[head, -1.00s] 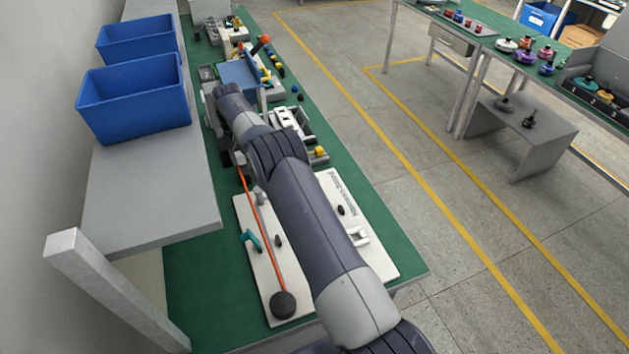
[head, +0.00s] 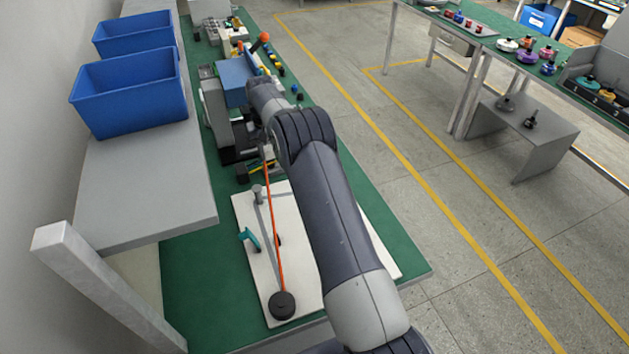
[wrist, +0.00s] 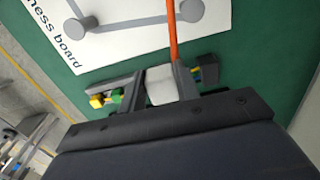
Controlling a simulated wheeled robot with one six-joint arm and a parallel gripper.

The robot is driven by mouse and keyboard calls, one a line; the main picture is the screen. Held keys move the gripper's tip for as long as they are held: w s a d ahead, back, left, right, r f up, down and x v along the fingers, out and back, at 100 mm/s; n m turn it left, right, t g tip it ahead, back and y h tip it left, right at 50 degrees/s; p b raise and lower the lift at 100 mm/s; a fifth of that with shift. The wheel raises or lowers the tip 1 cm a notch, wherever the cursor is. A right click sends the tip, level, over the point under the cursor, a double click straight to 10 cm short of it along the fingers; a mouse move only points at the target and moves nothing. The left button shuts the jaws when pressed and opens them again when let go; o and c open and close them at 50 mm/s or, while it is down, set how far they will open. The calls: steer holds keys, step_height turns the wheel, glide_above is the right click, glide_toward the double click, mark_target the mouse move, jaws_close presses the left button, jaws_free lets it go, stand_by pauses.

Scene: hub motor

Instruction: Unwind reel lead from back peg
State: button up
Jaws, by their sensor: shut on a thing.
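The orange lead (head: 275,235) runs taut and straight from the black reel (head: 282,305) at the near end of the white board to my gripper. The grey back peg (head: 257,190) stands near the board's far edge, with the lead passing on its right. In the wrist view the lead (wrist: 172,35) passes beside a grey peg (wrist: 190,12); I cannot tell if they touch. My gripper (wrist: 160,86) is shut on the lead's pale block-like end, beyond the board's edge. In the head view my arm mostly hides the gripper and the board's right side.
A teal clip (head: 249,239) stands on the board (head: 250,285). Machine parts and small coloured pieces crowd the bench (head: 190,290) beyond it. A raised grey shelf (head: 150,190) with blue bins (head: 130,95) stands on the left.

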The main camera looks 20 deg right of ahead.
steer(key=shift+s+d, duration=0.1)
steer(key=shift+d, duration=0.4)
steer(key=s+d+b, duration=0.3)
steer(key=s+b, duration=0.3)
steer(key=s, duration=0.9)
steer(key=s+d+b, duration=0.2)
steer(key=s+b, duration=0.3)
steer(key=s, duration=1)
steer(key=shift+d+b, duration=0.4)
